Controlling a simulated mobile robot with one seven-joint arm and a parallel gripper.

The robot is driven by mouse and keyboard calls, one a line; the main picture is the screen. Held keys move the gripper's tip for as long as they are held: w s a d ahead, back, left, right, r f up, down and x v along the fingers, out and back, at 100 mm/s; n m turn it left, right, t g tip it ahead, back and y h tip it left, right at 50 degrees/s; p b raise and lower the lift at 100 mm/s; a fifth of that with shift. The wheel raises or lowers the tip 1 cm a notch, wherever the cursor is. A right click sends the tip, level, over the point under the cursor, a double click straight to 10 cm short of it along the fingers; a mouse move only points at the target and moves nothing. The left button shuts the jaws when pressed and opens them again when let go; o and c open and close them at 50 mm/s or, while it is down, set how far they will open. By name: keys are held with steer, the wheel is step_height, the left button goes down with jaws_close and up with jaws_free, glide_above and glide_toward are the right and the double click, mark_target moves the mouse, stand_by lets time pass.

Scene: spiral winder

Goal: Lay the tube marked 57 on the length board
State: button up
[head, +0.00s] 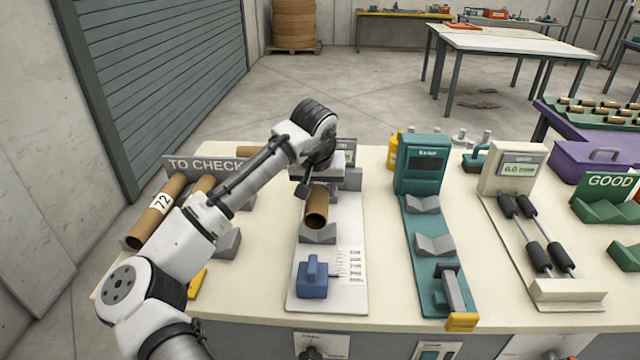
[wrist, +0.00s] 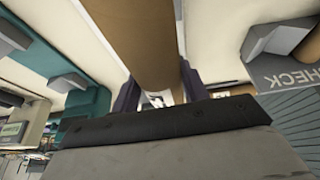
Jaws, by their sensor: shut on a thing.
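My gripper (head: 308,186) is shut on a brown cardboard tube (head: 316,207), held lengthwise over the white length board (head: 342,230). The tube's open end faces the head camera, just above the board's near grey V-block (head: 318,236); I cannot tell whether it touches. In the wrist view my gripper (wrist: 158,88) has its dark fingers on both sides of the tube (wrist: 150,40). A white label shows in part beside the gripper's palm, its number unreadable. A blue stop (head: 313,277) stands at the board's near end. The board's far end is partly hidden by my gripper.
The TO CHECK rack (head: 205,165) at left holds a tube marked 72 (head: 157,212) and another tube (head: 203,186), partly hidden by my arm. A teal gauge (head: 421,172) and a roller device (head: 512,170) stand to the right. A green GOOD rack (head: 610,183) is at far right.

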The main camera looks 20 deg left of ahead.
steer(key=shift+f+b, duration=2.2)
steer(key=shift+f, duration=1.65)
steer(key=o, duration=1.2)
steer(key=shift+c, duration=0.2)
